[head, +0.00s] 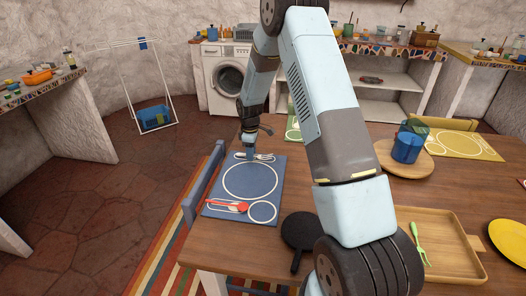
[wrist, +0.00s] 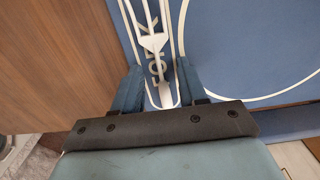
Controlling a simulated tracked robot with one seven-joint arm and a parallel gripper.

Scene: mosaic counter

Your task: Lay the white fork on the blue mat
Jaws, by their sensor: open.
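The blue mat (head: 278,180) lies at the left end of the wooden table, with white outlines drawn on it. The white fork (head: 265,157) lies on its far end; in the wrist view the fork (wrist: 155,44) lies over the outline lettered FORK on the mat (wrist: 235,50). Its tines point to the top of that view. My gripper (head: 249,155) is low over the far end of the mat. Its fingers (wrist: 160,72) are open, one on each side of the fork's handle, apart from it.
A red spoon (head: 228,206) lies on the mat's near end. A black pan (head: 299,231) is right of the mat. A wooden tray (head: 462,264) with a green fork (head: 419,240), a blue cup (head: 407,147) on a round board, and a yellow plate (head: 512,240) stand farther right.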

